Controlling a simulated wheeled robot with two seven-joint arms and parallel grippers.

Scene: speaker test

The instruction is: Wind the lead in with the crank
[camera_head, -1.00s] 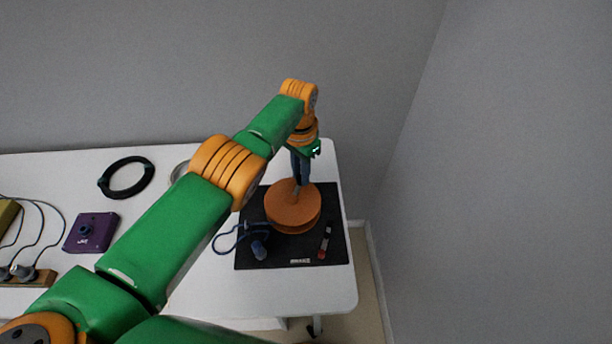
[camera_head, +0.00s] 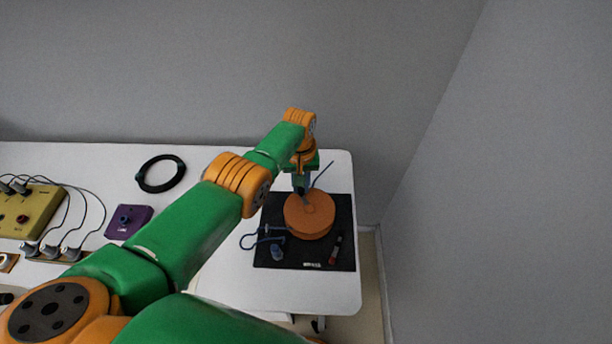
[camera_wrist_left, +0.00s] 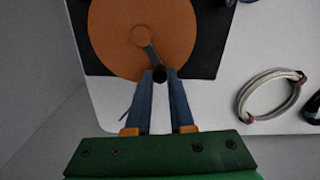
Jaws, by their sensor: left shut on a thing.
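An orange drum (camera_head: 312,222) stands on a black mat (camera_head: 341,209) at the table's right end. A short grey crank arm (camera_wrist_left: 150,52) runs from the drum's hub (camera_wrist_left: 141,36) to a dark knob (camera_wrist_left: 159,73). My left gripper (camera_head: 302,190) is shut on this knob at the drum's far edge; its blue fingers (camera_wrist_left: 161,78) are on either side of the knob in the left wrist view. A blue lead (camera_head: 262,237) lies in a loop left of the drum, with a blue end piece (camera_head: 277,253) on the mat. My right gripper is not in view.
A thin blue-grey strip (camera_head: 322,173) sticks up behind the drum. A red and grey pen-like thing (camera_head: 336,250) lies right of the drum. A black ring (camera_head: 160,173), a purple box (camera_head: 128,221) and a yellow box with cables (camera_head: 28,209) are left.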

